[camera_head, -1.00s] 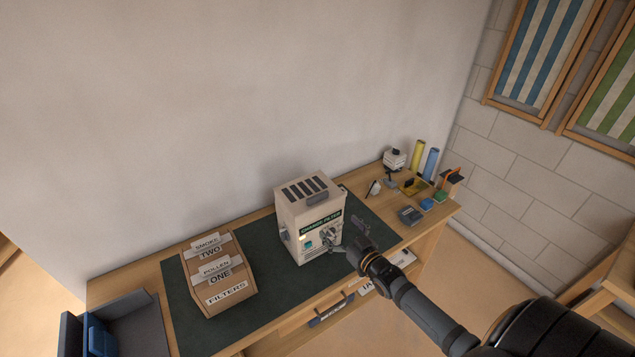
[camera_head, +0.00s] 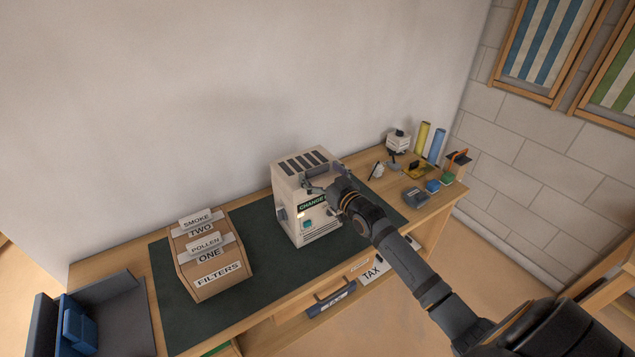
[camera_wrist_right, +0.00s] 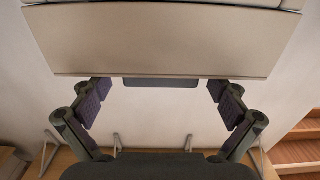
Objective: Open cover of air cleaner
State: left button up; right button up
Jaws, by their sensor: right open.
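The air cleaner (camera_head: 292,221) is a cream box with dark slots in its top cover (camera_head: 303,161), a green "CHANGE" label and a teal patch on its front. It stands upright on the bench mat, its cover looking closed. My right gripper (camera_head: 325,182) is at the cleaner's upper front edge and hides part of that edge and front. In the right wrist view, my right gripper (camera_wrist_right: 159,98) is open, with its fingers apart below a cream panel of the cleaner (camera_wrist_right: 165,40). A dark grey handle-like strip (camera_wrist_right: 160,83) shows between the fingertips; contact is unclear. My left gripper is not in view.
A "FILTERS" box (camera_head: 217,283) with upright cards stands left on the dark green mat (camera_head: 268,297). A grey tray (camera_head: 122,308) with a blue item is at the bench's left end. Small items and yellow and blue rolls (camera_head: 437,145) stand right.

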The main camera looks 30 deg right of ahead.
jog(key=shift+w+a, duration=0.1)
jog(key=shift+w, duration=0.45)
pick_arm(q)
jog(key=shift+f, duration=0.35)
pick_arm(e)
jog(key=shift+c, duration=0.4)
